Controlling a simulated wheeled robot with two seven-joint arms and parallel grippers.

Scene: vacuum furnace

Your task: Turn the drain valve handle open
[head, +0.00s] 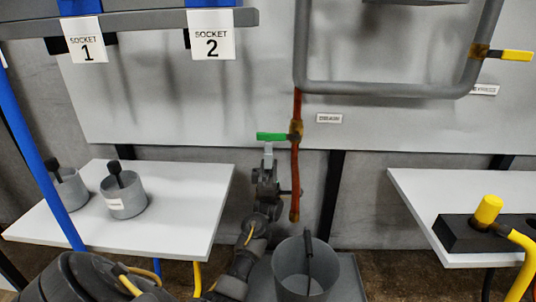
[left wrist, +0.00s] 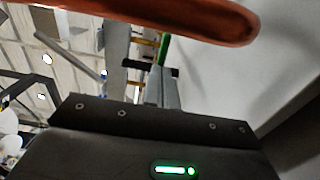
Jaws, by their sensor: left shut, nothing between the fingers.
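The drain valve has a green handle (head: 272,137) that points left, level and crosswise to the upright copper-red pipe (head: 295,180). Its brass body (head: 296,128) sits on that pipe below the grey frame. My left gripper (head: 268,150) is shut and empty, fingers pointing up, just under the green handle. I cannot tell whether the fingertips touch the handle. In the left wrist view the green handle (left wrist: 164,48) shows beyond the fingers (left wrist: 162,88), and the pipe (left wrist: 170,18) crosses the top. My right gripper is not in view.
A grey bucket (head: 290,285) with a dark stick stands below the pipe's end. A white table (head: 180,190) with two grey cups is at left. Another white table (head: 420,195) with a dark block is at right. A yellow handle (head: 517,56) is at upper right.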

